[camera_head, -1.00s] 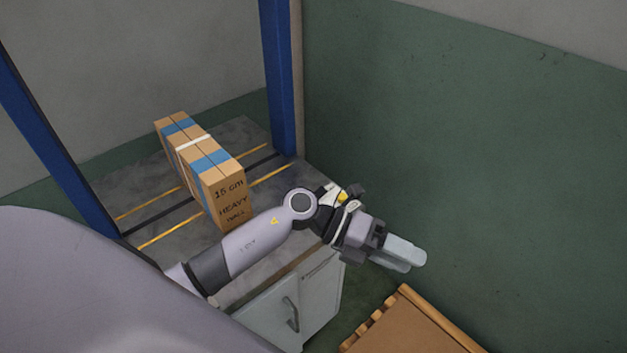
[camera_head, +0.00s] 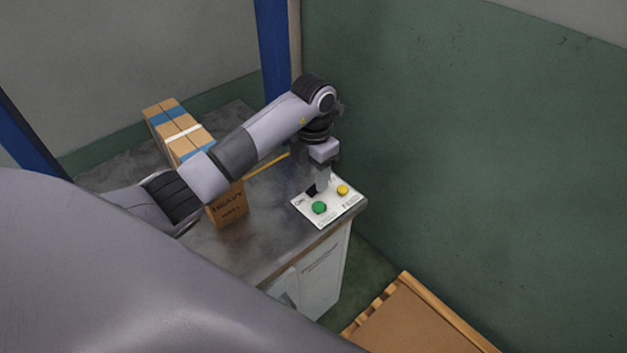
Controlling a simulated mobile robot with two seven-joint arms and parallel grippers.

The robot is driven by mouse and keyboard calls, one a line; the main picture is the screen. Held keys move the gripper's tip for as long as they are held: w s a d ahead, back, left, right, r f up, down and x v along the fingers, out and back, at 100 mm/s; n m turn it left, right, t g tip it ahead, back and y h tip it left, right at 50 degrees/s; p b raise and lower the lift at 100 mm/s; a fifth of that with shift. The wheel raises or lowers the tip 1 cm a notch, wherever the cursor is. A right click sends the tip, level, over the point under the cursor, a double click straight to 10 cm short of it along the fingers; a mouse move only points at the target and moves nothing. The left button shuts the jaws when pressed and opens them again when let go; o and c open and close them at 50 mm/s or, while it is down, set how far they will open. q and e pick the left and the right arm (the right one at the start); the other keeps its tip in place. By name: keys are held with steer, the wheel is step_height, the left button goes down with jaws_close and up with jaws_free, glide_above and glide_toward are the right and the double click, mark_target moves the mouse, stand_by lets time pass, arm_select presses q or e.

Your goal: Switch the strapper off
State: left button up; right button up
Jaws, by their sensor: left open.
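The strapper is a grey-topped machine (camera_head: 215,245) with a blue frame (camera_head: 272,50) over it. A white control panel (camera_head: 335,208) sits at its right corner. It bears a green button (camera_head: 319,208), a yellow button (camera_head: 342,190) and a dark switch (camera_head: 311,190), partly hidden by my gripper. My left gripper (camera_head: 322,188) points down at the panel, beside the dark switch and behind the green button. It is open; whether it touches the switch cannot be told. My right gripper is out of view.
A brown box marked "HEAVY" (camera_head: 230,207) with blue bands and a white strap lies on the machine top, partly behind my left arm. A wooden-edged pallet with brown board (camera_head: 425,320) stands at the lower right. A green wall (camera_head: 470,140) is close on the right.

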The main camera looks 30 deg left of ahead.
mark_target(314, 189)
arm_select(q)
steer(key=shift+f, duration=1.65)
